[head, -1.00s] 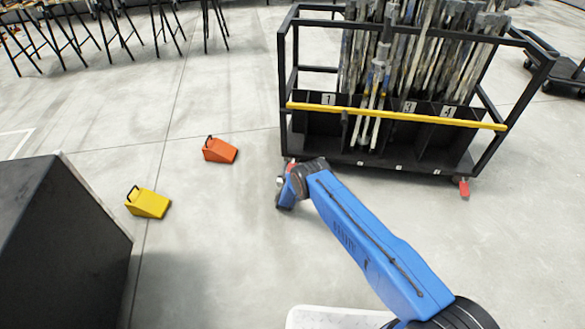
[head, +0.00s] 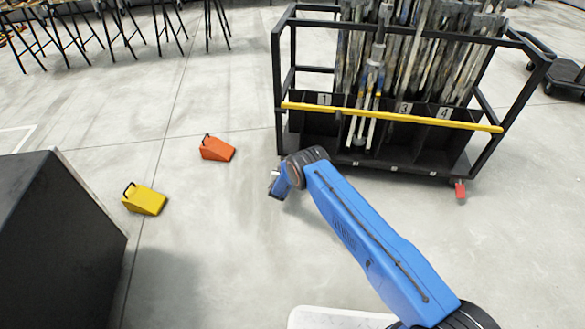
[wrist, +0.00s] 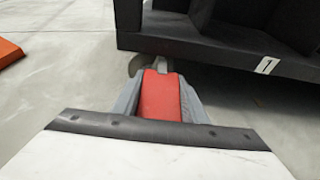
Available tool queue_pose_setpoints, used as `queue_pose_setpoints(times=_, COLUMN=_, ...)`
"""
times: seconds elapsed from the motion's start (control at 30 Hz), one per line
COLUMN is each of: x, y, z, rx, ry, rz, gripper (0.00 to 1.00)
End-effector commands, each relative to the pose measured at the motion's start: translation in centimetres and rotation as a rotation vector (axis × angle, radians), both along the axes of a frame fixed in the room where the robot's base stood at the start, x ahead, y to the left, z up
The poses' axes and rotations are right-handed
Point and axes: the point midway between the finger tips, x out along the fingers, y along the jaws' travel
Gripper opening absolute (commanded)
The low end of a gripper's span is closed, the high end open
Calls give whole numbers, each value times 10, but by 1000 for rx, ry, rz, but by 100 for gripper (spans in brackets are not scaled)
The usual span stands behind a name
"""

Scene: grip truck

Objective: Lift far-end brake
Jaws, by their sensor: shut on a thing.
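A cart (head: 395,170) with a black frame stands at the upper right in the head view. A red brake pedal (wrist: 161,97) shows at the cart's near left corner in the wrist view, in front of a caster (wrist: 150,65). My gripper (wrist: 160,90) has its grey fingers on both sides of this pedal and is shut on it. In the head view my gripper (head: 277,185) is low at the cart's left corner, and the arm hides the pedal there. Another red brake pedal (head: 460,190) hangs at the cart's right corner.
An orange wedge (head: 217,148) and a yellow wedge (head: 145,199) lie on the floor to the left. A dark box (head: 60,240) stands at the lower left. The cart holds several upright stands behind a yellow bar (head: 390,116). Floor between wedges and cart is clear.

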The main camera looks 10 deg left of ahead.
Motion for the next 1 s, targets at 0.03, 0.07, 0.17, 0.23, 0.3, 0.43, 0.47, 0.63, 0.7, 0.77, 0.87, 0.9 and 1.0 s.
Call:
queue_pose_setpoints(times=0.03, x=0, y=1, z=5, rx=2, ry=41, rz=1, gripper=0)
queue_pose_setpoints(times=0.07, x=0, y=1, z=6, rx=4, ry=67, rz=0, gripper=0)
queue_pose_setpoints(times=0.17, x=-1, y=1, z=10, rx=10, ry=154, rz=0, gripper=0)
queue_pose_setpoints(times=0.23, x=-1, y=2, z=12, rx=12, ry=210, rz=1, gripper=0)
queue_pose_setpoints(times=0.3, x=-1, y=2, z=13, rx=15, ry=256, rz=2, gripper=0)
queue_pose_setpoints(times=0.43, x=-1, y=2, z=15, rx=17, ry=322, rz=1, gripper=0)
queue_pose_setpoints(times=0.47, x=-1, y=2, z=16, rx=19, ry=334, rz=2, gripper=0)
queue_pose_setpoints(times=0.63, x=-1, y=1, z=17, rx=21, ry=392, rz=1, gripper=0)
queue_pose_setpoints(times=0.7, x=-1, y=1, z=18, rx=21, ry=409, rz=0, gripper=0)
queue_pose_setpoints(times=0.77, x=-2, y=1, z=18, rx=21, ry=421, rz=2, gripper=0)
queue_pose_setpoints(times=0.87, x=-2, y=1, z=18, rx=22, ry=435, rz=2, gripper=0)
queue_pose_setpoints(times=0.9, x=-2, y=1, z=18, rx=22, ry=438, rz=2, gripper=0)
queue_pose_setpoints(times=1.0, x=-2, y=1, z=19, rx=22, ry=443, rz=1, gripper=0)
